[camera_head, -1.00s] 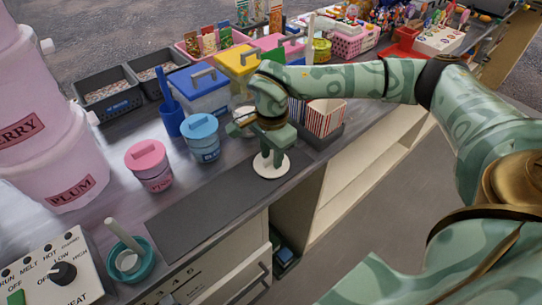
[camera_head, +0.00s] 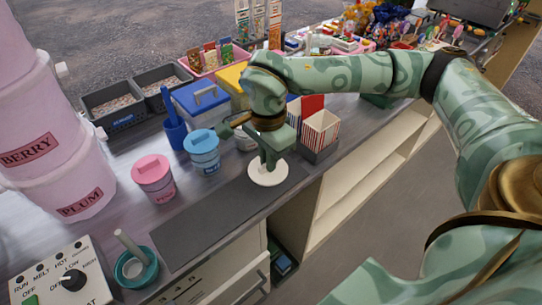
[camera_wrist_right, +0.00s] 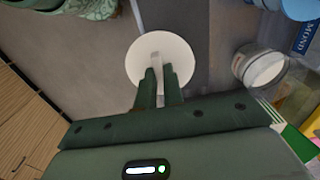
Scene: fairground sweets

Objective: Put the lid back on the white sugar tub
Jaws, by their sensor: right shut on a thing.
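The round white lid (camera_head: 264,181) hangs in my right gripper (camera_head: 268,162), over the back right part of the dark mat. The wrist view shows the lid (camera_wrist_right: 180,50) from above, with the jaws (camera_wrist_right: 159,80) shut on its upright handle. Whether the lid touches the mat cannot be told. The sugar tub stands behind the gripper, mostly hidden by it in the head view. In the wrist view an open, clear-sided tub with white contents (camera_wrist_right: 264,68) stands right of the lid, apart from it. My left gripper is not in view.
A blue-lidded cup (camera_head: 204,160) and a pink-lidded cup (camera_head: 154,180) stand left of the gripper. Striped boxes (camera_head: 320,131) stand to its right. A teal bowl (camera_head: 136,268) is at the front left. The dark mat (camera_head: 205,220) is bare in front.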

